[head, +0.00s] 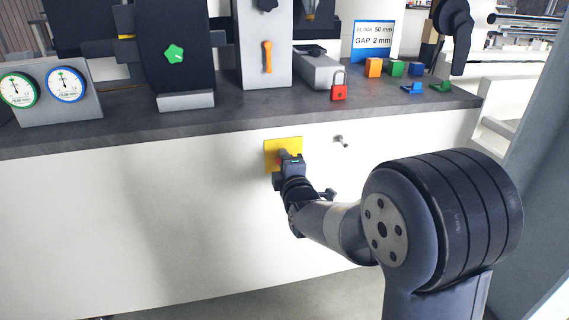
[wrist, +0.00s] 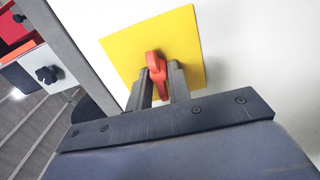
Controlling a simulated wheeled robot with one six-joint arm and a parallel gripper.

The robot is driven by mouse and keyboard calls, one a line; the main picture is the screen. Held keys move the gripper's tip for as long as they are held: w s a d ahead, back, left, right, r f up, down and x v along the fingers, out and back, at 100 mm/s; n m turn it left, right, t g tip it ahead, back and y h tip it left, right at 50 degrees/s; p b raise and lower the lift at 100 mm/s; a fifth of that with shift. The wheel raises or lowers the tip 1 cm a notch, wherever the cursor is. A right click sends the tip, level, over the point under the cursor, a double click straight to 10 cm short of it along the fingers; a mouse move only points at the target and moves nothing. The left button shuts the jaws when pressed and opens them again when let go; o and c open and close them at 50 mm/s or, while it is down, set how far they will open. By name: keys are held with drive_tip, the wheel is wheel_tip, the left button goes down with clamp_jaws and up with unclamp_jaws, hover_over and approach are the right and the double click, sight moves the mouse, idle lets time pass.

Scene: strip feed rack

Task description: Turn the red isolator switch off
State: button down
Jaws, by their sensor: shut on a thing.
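The red isolator switch (wrist: 155,64) sits on a square yellow plate (wrist: 187,30) on the white front panel below the worktop. In the wrist view my gripper (wrist: 160,75) has one finger on each side of the red handle and is shut on it. In the head view the yellow plate (head: 270,145) shows behind my gripper (head: 284,160), which reaches it from the front. Most of the red handle is hidden there by my gripper.
A small metal peg (head: 341,141) sticks out of the panel to the right of the plate. On the worktop above stand a red padlock (head: 339,92), two round gauges (head: 66,85) and several small coloured blocks (head: 373,67). The white panel (head: 130,220) left of the plate is bare.

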drive_tip(key=shift+n, duration=0.3)
idle(0.4)
drive_tip(key=c, duration=1.6)
unclamp_jaws()
drive_tip(key=shift+o, duration=0.2)
drive_tip(key=shift+s, duration=0.1)
drive_tip(key=p+v, duration=0.2)
drive_tip(key=v, duration=0.8)
drive_tip(key=shift+s, duration=0.3)
